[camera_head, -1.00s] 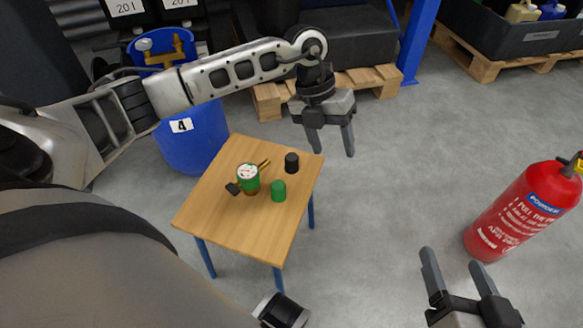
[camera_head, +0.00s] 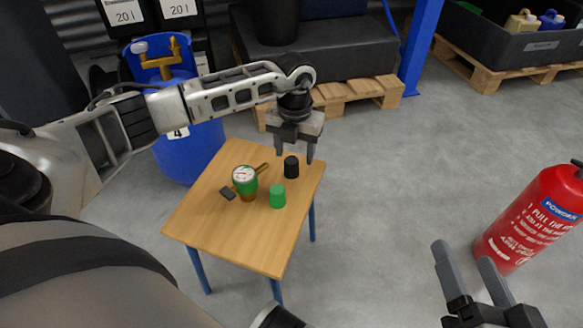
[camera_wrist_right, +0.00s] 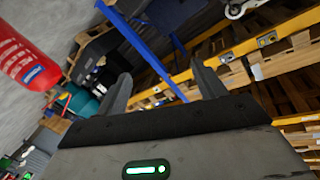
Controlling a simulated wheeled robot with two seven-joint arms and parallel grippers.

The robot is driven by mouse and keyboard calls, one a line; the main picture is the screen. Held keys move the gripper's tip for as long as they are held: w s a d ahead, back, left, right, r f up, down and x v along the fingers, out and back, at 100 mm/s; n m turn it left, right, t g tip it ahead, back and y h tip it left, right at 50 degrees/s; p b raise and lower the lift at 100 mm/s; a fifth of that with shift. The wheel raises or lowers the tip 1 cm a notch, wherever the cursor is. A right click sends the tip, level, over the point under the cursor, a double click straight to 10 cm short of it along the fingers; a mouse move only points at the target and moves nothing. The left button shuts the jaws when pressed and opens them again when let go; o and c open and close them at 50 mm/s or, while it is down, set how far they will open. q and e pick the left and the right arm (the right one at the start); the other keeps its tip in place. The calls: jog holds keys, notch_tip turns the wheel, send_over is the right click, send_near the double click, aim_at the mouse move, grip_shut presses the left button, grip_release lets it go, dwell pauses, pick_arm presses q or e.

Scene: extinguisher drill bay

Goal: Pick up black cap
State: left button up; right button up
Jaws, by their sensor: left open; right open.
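The black cap (camera_head: 291,167) stands on the small wooden table (camera_head: 225,235), near its right back edge, in the head view. My left gripper (camera_head: 295,157) is open, pointing down just above and around the cap as seen from the head; I cannot tell whether its fingers touch it. A green cap (camera_head: 277,196) stands in front of the black cap. A green gauge piece with a white dial (camera_head: 245,180) stands to the left. My right gripper (camera_head: 462,262) is open and empty, over the floor at the lower right; its fingers also show in the right wrist view (camera_wrist_right: 160,95).
A red extinguisher (camera_head: 530,220) stands on the floor at the right. A blue cylinder (camera_head: 190,150) stands behind the table, with a pallet (camera_head: 350,92) at the back. Floor between table and extinguisher is clear.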

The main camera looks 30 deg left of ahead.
aim_at(291, 160)
pick_arm(q)
jog(key=f+b, duration=0.1)
jog(key=f, duration=0.2)
jog(key=shift+s+a+f+b, duration=0.1)
jog(key=shift+a+b, duration=0.25)
jog(key=shift+f, duration=0.5)
jog(key=shift+f+b, duration=0.3)
jog(key=shift+f, duration=0.05)
jog(key=c, duration=1.1)
pick_arm(e)
jog(key=r+t, duration=0.1)
jog(key=w+r+t+y, duration=0.1)
jog(key=shift+w+d+r+n, duration=0.1)
jog(key=shift+w+r+n, duration=0.1)
jog(key=shift+r+n, duration=0.2)
pick_arm(q)
jog(key=shift+r, duration=0.1)
